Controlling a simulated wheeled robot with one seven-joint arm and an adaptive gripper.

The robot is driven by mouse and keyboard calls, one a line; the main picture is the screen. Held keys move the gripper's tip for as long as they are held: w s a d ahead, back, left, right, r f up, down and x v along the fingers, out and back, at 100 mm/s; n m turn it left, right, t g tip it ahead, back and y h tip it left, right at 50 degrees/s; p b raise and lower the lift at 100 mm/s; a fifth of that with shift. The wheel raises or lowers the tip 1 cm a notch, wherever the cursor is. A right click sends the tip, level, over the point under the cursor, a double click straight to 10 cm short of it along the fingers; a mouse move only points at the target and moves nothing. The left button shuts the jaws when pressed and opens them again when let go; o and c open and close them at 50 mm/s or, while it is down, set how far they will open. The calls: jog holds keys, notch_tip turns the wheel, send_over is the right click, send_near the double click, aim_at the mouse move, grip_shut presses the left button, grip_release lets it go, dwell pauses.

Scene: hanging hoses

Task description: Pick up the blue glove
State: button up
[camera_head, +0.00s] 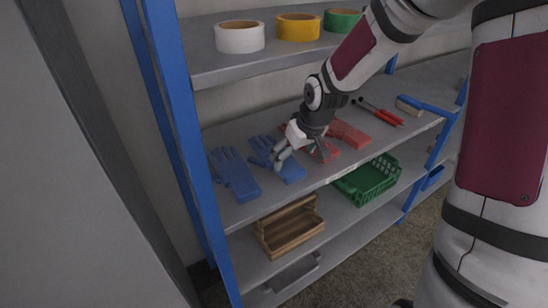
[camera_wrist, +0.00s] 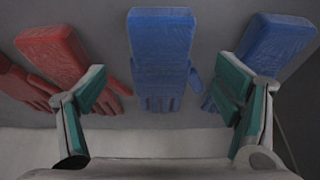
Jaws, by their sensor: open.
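Two blue gloves lie flat on the middle shelf. One blue glove (camera_head: 235,175) is at the left; the other blue glove (camera_head: 288,168) is just right of it, partly behind my gripper. In the wrist view one blue glove (camera_wrist: 162,55) is centred between the jaws, fingers toward me, and the second blue glove (camera_wrist: 265,52) is at the right, partly behind the right finger. My gripper (camera_head: 301,157) is open and empty, above the shelf. Its spread fingers also show in the wrist view (camera_wrist: 160,100), either side of the central glove.
Red gloves (camera_head: 349,134) lie right of the blue ones; one is close to the left finger in the wrist view (camera_wrist: 52,50). Red-handled pliers (camera_head: 382,114) and a brush (camera_head: 412,106) lie farther right. Tape rolls (camera_head: 240,37) stand on the shelf above. A green basket (camera_head: 368,182) and wooden crate (camera_head: 290,232) are below.

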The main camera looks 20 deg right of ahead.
aim_at(289, 166)
jog(key=shift+b+x, duration=0.35)
jog(key=shift+x, duration=2.25)
jog(key=shift+s+f, duration=0.1)
jog(key=shift+s, duration=0.1)
jog(key=c, duration=1.2)
